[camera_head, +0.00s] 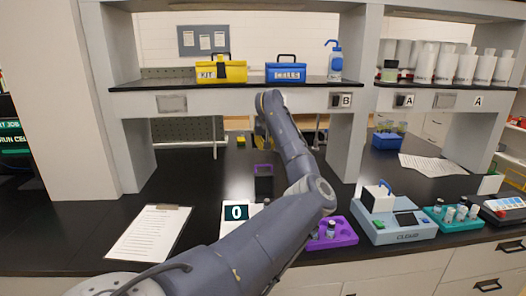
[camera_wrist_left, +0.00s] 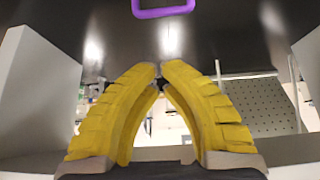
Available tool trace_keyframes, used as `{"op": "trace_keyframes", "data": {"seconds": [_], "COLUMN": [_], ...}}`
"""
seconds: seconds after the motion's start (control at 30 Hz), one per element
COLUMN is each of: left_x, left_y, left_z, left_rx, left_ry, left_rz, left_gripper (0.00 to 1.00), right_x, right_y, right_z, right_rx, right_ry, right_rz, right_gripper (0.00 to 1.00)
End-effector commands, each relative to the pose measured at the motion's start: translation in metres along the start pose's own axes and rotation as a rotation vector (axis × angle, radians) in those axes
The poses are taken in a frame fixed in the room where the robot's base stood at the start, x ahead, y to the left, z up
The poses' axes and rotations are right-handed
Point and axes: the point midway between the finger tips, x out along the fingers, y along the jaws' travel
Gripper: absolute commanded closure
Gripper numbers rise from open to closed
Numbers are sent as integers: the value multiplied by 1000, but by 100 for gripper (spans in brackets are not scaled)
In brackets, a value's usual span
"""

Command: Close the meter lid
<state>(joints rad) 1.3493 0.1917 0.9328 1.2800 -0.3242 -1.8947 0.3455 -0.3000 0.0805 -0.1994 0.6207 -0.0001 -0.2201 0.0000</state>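No part is plainly marked as the meter lid. A pale blue instrument (camera_head: 402,236) with a small dark screen stands at the right front of the bench. A white block (camera_head: 378,199) with a blue handle sits raised on its back left; I cannot tell whether this is a lid. A white device with a "0" display (camera_head: 236,212) is partly hidden by my left arm. My left gripper (camera_head: 262,138) is over the back of the bench under the shelf, far from the instrument. Its yellow fingers meet at the tips in the left wrist view (camera_wrist_left: 160,68), with nothing between them. My right gripper is out of view.
A purple vial rack (camera_head: 343,233) stands left of the instrument, a teal rack (camera_head: 453,221) right of it. A clipboard (camera_head: 150,233) lies at left. Shelf posts (camera_head: 345,140) and the shelf edge (camera_head: 240,101) bound the space around my left arm.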

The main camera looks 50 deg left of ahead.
Motion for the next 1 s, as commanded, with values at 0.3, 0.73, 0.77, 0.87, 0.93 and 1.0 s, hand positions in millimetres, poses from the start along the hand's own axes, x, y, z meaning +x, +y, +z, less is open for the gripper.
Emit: {"op": "trace_keyframes", "data": {"seconds": [0.3, 0.73, 0.77, 0.87, 0.93, 1.0], "left_x": [51, 86, 85, 81, 78, 75], "left_y": [-1, 1, 1, 1, 1, 1], "left_z": [0, 5, 6, 11, 15, 19], "left_rx": [2, 0, -1, 0, -1, -1], "left_ry": [-1, 2, 3, 2, 2, 2], "left_rz": [-4, -1, -1, -1, 0, -1], "left_gripper": [100, 100, 100, 100, 100, 100], "right_x": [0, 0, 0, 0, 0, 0], "right_y": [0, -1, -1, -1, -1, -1], "right_z": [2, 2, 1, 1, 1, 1], "right_rx": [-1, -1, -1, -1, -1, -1], "right_ry": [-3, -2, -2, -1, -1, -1], "right_rz": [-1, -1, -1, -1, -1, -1], "right_gripper": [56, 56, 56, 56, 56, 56]}}
